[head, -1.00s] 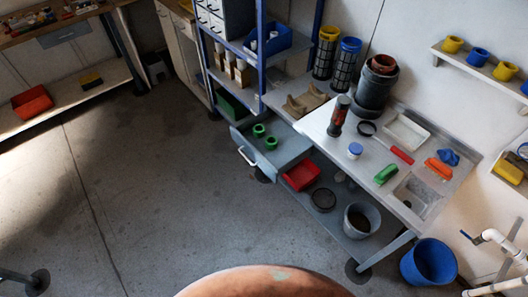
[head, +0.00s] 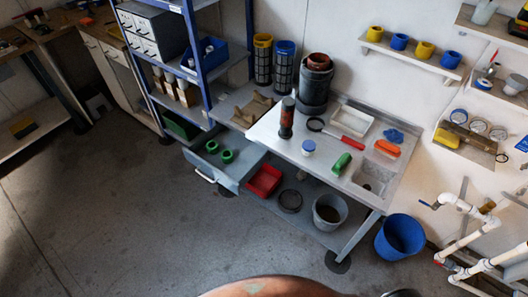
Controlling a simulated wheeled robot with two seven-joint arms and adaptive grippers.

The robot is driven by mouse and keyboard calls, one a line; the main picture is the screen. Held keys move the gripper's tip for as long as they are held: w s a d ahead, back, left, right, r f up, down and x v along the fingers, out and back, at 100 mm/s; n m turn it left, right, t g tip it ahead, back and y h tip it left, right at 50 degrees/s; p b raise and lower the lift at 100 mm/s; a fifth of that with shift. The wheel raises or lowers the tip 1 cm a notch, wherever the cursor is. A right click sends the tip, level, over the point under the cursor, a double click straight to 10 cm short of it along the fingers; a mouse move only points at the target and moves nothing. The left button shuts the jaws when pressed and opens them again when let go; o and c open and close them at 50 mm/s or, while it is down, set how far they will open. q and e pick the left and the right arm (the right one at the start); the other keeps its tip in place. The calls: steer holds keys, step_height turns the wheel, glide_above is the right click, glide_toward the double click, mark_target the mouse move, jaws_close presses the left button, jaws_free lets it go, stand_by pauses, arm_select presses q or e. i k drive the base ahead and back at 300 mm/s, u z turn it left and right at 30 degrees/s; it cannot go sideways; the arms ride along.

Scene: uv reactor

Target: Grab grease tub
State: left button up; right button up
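Neither of my grippers shows in the head view.
The bench also holds a red-handled tool (head: 345,141), a white tray (head: 349,122) and a small sink (head: 371,179). An open drawer (head: 218,172) with green rings juts out at the left. A blue bucket (head: 399,237) stands right. The floor in front is clear.

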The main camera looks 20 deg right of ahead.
mark_target(306, 153)
steer(key=z, duration=0.05)
steer(key=k, duration=0.55)
steer(key=u, duration=0.45)
steer(key=i, duration=0.75)
steer(key=z, duration=0.45)
steer(key=i, duration=0.8)
steer(key=z, duration=0.75)
